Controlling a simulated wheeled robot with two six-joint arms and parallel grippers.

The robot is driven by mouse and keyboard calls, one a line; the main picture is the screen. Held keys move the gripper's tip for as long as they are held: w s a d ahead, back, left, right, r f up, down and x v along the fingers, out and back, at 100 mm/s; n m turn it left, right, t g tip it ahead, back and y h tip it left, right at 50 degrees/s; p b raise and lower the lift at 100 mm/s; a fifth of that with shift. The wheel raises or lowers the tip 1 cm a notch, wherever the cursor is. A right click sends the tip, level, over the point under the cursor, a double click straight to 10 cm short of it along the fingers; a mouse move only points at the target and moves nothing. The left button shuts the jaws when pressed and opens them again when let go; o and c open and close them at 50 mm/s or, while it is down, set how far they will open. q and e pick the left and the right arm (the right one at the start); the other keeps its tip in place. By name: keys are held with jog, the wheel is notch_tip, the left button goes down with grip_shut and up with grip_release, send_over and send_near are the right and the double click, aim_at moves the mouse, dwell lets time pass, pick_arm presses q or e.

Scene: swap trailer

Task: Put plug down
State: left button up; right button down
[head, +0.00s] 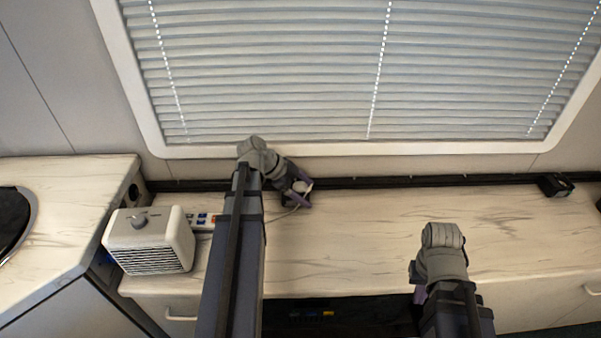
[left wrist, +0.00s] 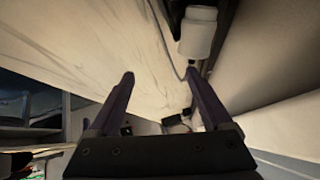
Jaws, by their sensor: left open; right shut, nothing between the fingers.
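A white plug (head: 304,185) is at the back of the pale marbled counter (head: 370,230), by the fingers of my left gripper (head: 299,196). The left wrist view shows the white plug (left wrist: 198,36) beyond the tip of the right-hand finger, with a thin cable beside it. My left gripper (left wrist: 160,75) is open, with bare counter visible between its fingers. I cannot tell whether the plug touches a finger. My right gripper (head: 420,292) is shut and empty at the counter's front edge, mostly hidden by its own wrist.
A white heater box (head: 150,241) stands at the counter's left end. A power strip (head: 203,220) lies just right of it, partly behind my left arm. A small black device (head: 555,185) sits at the back right. The counter's middle and right are clear. A blind-covered window is behind.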

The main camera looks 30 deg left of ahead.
aim_at(302, 187)
pick_arm(q)
notch_tip(302, 187, up, 5)
jog(key=w+a+g+y+p, duration=0.1)
jog(key=w+y+p, duration=0.1)
jog(key=y+p, duration=0.5)
pick_arm(e)
notch_tip(302, 187, up, 9)
pick_arm(q)
jog(key=b+x, duration=0.7)
jog(key=shift+a+f, duration=0.2)
jog(key=shift+f, duration=0.15)
jog(key=shift+r, duration=0.1)
pick_arm(e)
notch_tip(302, 187, down, 7)
jog(key=shift+f, duration=0.2)
pick_arm(q)
grip_shut()
